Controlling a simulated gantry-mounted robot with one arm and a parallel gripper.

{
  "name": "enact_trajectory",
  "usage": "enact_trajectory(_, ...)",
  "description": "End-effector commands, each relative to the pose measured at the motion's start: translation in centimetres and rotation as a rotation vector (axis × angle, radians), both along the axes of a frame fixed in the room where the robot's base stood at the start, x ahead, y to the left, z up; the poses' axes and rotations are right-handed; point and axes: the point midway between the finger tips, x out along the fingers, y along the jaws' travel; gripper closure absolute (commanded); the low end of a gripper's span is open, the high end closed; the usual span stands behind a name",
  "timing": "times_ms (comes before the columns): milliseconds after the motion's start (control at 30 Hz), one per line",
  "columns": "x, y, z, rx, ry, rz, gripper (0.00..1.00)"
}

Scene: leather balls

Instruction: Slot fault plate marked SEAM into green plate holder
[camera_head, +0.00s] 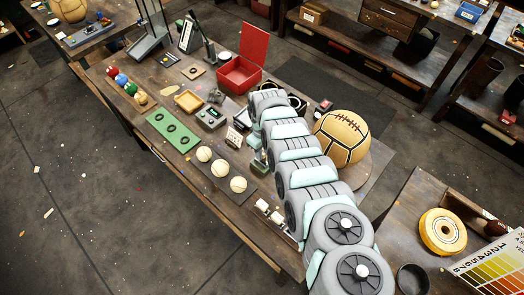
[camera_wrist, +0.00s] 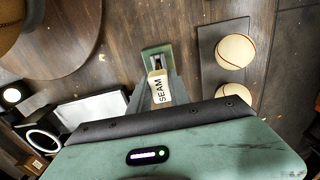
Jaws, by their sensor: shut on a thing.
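The cream plate marked SEAM (camera_wrist: 160,92) is held between the fingers of my gripper (camera_wrist: 158,88) in the wrist view. The green plate holder (camera_wrist: 156,51) shows just past the far edge of the plate, on the wooden bench. The plate's far end overlaps the holder in this view; I cannot tell whether it is inside the slot or only above it. In the head view the green holder (camera_head: 260,166) is small and partly hidden by my arm. The plate cannot be made out clearly there.
Pale stitched balls (camera_head: 221,168) lie on a dark strip left of the arm; two also show in the wrist view (camera_wrist: 236,51). A white card (camera_head: 234,136) stands close by. A large brown ball (camera_head: 342,137) sits on a round board at right. A red box (camera_head: 240,75) stands behind.

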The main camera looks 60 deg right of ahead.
Motion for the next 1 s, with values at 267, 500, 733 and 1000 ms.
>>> enact_trajectory(267, 0.0, 0.0, 0.0, 0.000, 0.000, 0.001, 1.00)
enact_trajectory(500, 0.0, 0.0, 0.0, 0.000, 0.000, 0.001, 1.00)
enact_trajectory(733, 0.0, 0.1, -0.5, 0.000, 0.000, 0.002, 1.00)
enact_trajectory(1000, 0.0, 0.1, -0.9, 0.000, 0.000, 0.002, 1.00)
